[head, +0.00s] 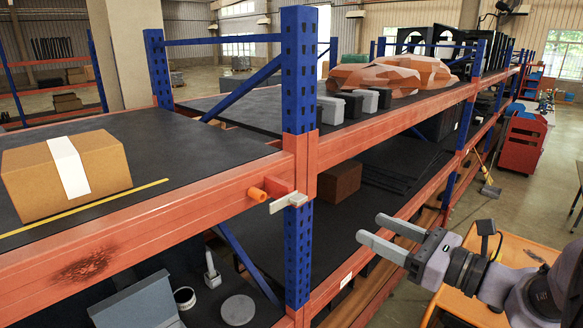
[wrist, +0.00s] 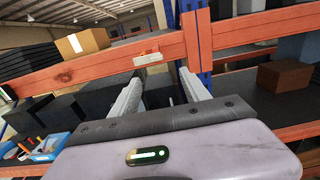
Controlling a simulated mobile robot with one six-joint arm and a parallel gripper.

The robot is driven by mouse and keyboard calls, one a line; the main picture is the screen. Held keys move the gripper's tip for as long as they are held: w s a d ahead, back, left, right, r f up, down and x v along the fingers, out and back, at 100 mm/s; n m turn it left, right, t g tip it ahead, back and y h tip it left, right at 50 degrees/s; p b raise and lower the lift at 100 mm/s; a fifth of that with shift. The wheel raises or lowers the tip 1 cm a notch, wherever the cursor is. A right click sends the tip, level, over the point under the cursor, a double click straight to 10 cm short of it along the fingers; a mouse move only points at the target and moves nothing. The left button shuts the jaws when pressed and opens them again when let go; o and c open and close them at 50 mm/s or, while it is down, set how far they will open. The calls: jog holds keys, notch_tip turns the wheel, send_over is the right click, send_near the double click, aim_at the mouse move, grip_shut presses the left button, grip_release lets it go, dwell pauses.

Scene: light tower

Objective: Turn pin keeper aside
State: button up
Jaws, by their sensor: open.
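A pale flat bar, apparently the pin keeper (head: 288,202), is on the orange beam bracket at the blue upright, tilted up to the right. In the wrist view the keeper (wrist: 147,59) shows small on the beam, beyond the left finger. My gripper (head: 372,228) is open and empty, to the right of the keeper and apart from it. Both fingers point towards the rack in the wrist view (wrist: 160,78). How the keeper is joined to the pin is too small to tell.
The blue upright (head: 298,80) and orange beam (head: 190,210) stand close around the keeper. A taped cardboard box (head: 100,175) sits on the upper shelf. A brown block (head: 340,180) lies on the lower shelf. The aisle floor (head: 510,210) at the right has free room.

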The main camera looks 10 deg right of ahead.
aim_at(303, 200)
jog(key=p+x, duration=0.1)
jog(key=x, duration=0.4)
jog(key=p+x, duration=0.1)
jog(key=x, duration=0.5)
jog(key=a+p+x, duration=0.1)
jog(key=p+x, duration=0.1)
jog(key=x, duration=0.3)
jog(key=shift+s+f, duration=0.1)
jog(key=shift+s, duration=0.1)
jog(key=shift+w+a+f, duration=0.1)
jog(key=shift+w+a, duration=0.15)
jog(key=shift+w, duration=0.2)
grip_shut()
